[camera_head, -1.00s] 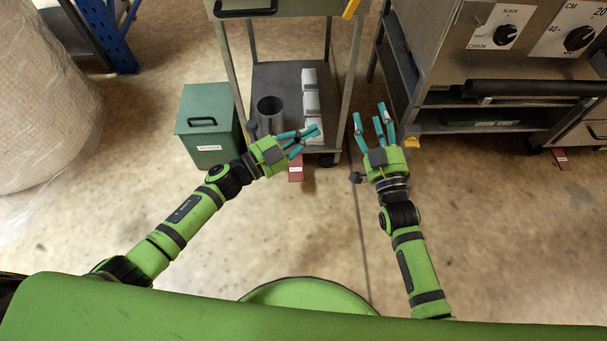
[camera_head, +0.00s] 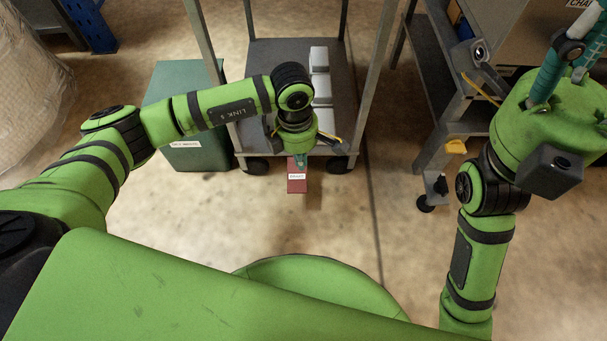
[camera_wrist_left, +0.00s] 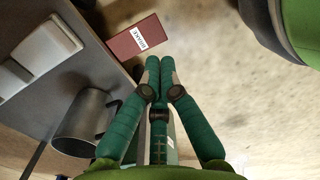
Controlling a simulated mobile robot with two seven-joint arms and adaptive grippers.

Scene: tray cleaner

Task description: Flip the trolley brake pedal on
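The red brake pedal (camera_head: 297,184), with a white label, sticks out from the front of the trolley (camera_head: 262,55) near the floor. It also shows in the left wrist view (camera_wrist_left: 125,46), labelled BRAKE. My left gripper (camera_head: 301,160) points down over the pedal's trolley end, with most of its fingers hidden by the hand. In the left wrist view its fingers (camera_wrist_left: 160,64) are together, empty, with tips beside the pedal's corner. I cannot tell whether they touch it. My right gripper (camera_head: 570,55) is raised at the right, its fingertips cut off by the frame.
White boxes (camera_head: 320,88) stand on the trolley's lower shelf, and a metal cup (camera_wrist_left: 86,122) shows there in the left wrist view. A green bin (camera_head: 180,85) stands left of the trolley. A grey wheeled unit (camera_head: 440,85) is at the right. The floor in front is clear.

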